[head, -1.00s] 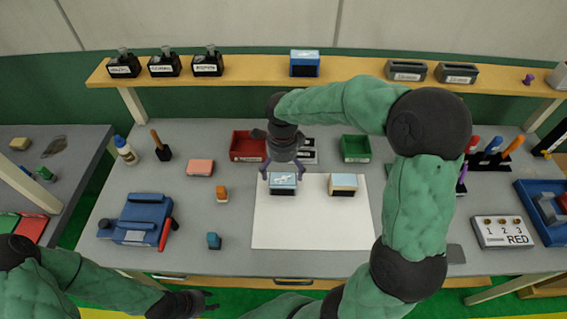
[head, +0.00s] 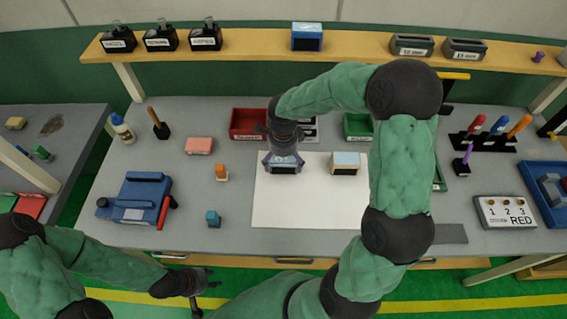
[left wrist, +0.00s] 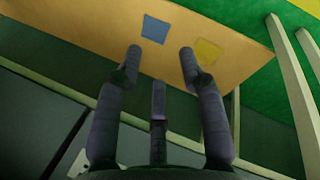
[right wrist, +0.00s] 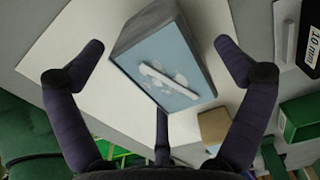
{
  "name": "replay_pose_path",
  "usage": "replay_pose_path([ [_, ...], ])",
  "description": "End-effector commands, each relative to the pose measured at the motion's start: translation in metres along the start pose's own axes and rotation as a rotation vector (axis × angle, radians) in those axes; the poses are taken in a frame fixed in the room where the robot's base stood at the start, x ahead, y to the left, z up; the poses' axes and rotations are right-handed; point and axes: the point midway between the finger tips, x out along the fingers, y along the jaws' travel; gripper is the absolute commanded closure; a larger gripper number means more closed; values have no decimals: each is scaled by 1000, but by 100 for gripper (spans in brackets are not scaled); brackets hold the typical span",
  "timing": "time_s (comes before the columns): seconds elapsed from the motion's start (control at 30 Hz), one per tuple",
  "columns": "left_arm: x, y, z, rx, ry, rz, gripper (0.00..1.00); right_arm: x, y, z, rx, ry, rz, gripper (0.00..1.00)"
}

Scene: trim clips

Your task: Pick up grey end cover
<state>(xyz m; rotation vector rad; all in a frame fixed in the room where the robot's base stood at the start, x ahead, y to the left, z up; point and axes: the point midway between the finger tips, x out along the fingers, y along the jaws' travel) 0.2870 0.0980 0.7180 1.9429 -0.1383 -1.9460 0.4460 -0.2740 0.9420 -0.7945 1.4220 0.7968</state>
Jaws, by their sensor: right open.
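A grey box with a pale blue patterned top (right wrist: 150,33) lies on the white sheet (head: 300,210); I take it for the grey end cover. It also shows in the head view (head: 283,170), mostly hidden by my right gripper. A small white bar (right wrist: 168,80) appears across its top. My right gripper (head: 284,160) is right above the box, open, with its fingers spread on either side of it in the right wrist view (right wrist: 160,60). I cannot tell whether they touch it. My left gripper (head: 200,292) is open and empty, low in front of the table.
A red tray (head: 247,124) and a green tray (head: 357,127) stand behind. A blue fixture (head: 140,200) is at left; a sign marked RED (head: 505,212) is at right.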

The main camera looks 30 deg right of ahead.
Motion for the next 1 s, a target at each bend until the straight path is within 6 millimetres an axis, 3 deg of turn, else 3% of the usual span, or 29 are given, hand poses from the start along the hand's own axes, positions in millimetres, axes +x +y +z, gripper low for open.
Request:
replay_pose_path([
  [0.1, 3, -1, 0, 0, 0, 0, 60, 11, 0, 0, 0, 0, 0, 0],
  [0.3, 2, -1, 0, 0, 0, 0, 60, 11, 0, 0, 0, 0, -1, 0],
  [0.37, 2, -1, 0, 0, 0, 0, 60, 11, 0, 0, 0, 0, -1, 14],
  [0.53, 2, -1, 0, 0, 0, 0, 60, 11, 0, 0, 0, 0, -1, 60],
  [1.0, 1, 0, 0, 0, 0, 0, 60, 5, -1, 0, 1, -1, -3, 61],
])
